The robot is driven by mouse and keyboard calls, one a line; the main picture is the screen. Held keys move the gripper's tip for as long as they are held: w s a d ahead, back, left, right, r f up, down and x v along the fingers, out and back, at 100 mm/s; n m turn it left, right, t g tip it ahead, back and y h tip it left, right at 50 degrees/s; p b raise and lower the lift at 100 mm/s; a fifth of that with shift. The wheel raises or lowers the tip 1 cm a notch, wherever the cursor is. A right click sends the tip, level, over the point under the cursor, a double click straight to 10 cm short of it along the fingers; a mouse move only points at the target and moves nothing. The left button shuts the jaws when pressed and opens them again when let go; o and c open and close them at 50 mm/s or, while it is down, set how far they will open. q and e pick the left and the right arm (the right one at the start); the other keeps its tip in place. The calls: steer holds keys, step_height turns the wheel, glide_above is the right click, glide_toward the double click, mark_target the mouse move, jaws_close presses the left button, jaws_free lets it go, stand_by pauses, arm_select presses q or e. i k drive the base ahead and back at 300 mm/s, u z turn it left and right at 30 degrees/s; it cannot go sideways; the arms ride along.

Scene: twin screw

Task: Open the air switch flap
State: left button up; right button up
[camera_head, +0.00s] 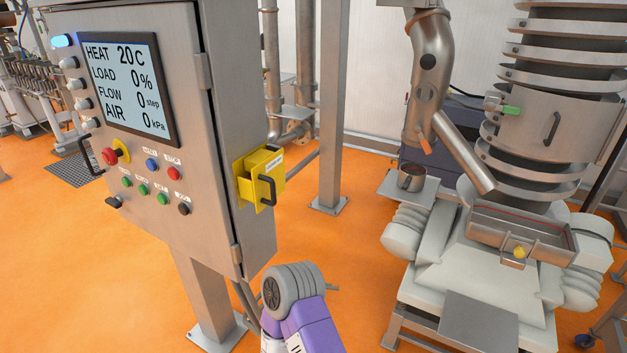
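A yellow switch box (262,163) is mounted on the right side wall of the grey control cabinet (232,120). It has a small label and a black handle (267,191) on its right-hand face. The box looks closed, and no switch shows inside it. One of my arm links, purple and grey, rises from the bottom edge below the box, apart from it. Neither of my gripper's fingers shows in the head view.
The cabinet's screen (115,87) reads AIR 0 kPa, above several coloured buttons. A steel post (333,110) stands behind the box to the right. Machinery with a tray (528,232) and a metal cup (411,177) fills the right.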

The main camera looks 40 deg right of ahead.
mark_target(266, 167)
steer(key=z, duration=2.7)
steer(key=k, duration=0.9)
steer(key=u, duration=1)
steer(key=i, duration=1)
